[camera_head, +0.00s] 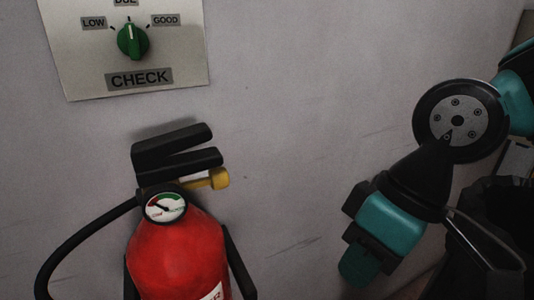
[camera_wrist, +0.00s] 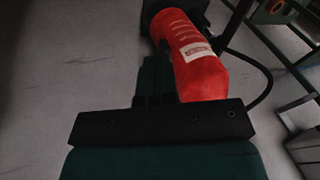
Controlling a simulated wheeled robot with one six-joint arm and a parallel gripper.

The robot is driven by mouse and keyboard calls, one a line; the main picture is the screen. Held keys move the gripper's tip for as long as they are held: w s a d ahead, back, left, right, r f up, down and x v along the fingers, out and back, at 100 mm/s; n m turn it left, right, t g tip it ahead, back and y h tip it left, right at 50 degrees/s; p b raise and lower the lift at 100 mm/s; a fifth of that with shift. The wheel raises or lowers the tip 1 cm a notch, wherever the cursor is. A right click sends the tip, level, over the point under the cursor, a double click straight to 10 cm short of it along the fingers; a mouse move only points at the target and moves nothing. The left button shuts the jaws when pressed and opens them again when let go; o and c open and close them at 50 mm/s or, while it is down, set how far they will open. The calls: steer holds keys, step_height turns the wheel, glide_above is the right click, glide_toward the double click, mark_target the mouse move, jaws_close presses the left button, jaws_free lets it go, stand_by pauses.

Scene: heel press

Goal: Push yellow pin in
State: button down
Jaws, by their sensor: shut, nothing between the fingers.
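The yellow pin (camera_head: 212,180) sticks out to the right from the head of a red fire extinguisher (camera_head: 175,255), just below its black handle levers (camera_head: 175,150). A round gauge (camera_head: 166,207) sits under the levers. My gripper (camera_head: 357,270) is to the right of the extinguisher and lower than the pin, clear of both. In the wrist view, my gripper's dark teal fingers (camera_wrist: 154,80) are together and empty, with the red extinguisher body (camera_wrist: 198,65) beyond them. The pin cannot be made out in the wrist view.
A black hose (camera_head: 75,228) curves down on the extinguisher's left. A panel marked CHECK, with a green knob (camera_head: 132,41) pointing up, is on the grey wall above. The wall between the pin and my arm is bare. A green frame (camera_wrist: 275,12) stands at the wrist view's upper right.

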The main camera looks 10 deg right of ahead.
steer(key=w+r+m+g+y+p, duration=0.1)
steer(key=w+r+m+y+p, duration=0.1)
steer(key=w+p, duration=0.4)
steer(key=w+d+r+m+g+y+p, duration=0.1)
steer(key=w+r+y+p, duration=0.4)
steer(key=w, duration=0.7)
step_height(320, 180, up, 2)
steer(key=shift+w+r+m+g+y+p, duration=0.1)
steer(key=shift+w+m+g+y+p, duration=0.25)
steer(key=shift+m+p, duration=0.55)
steer(key=p, duration=0.3)
glide_toward(228, 183)
step_height(228, 183, down, 4)
steer(key=a, duration=0.2)
steer(key=a+p, duration=0.1)
steer(key=a, duration=0.2)
steer(key=shift+r+p, duration=0.2)
steer(key=shift+p, duration=0.2)
steer(key=shift+a+f, duration=0.15)
steer(key=shift+a, duration=0.3)
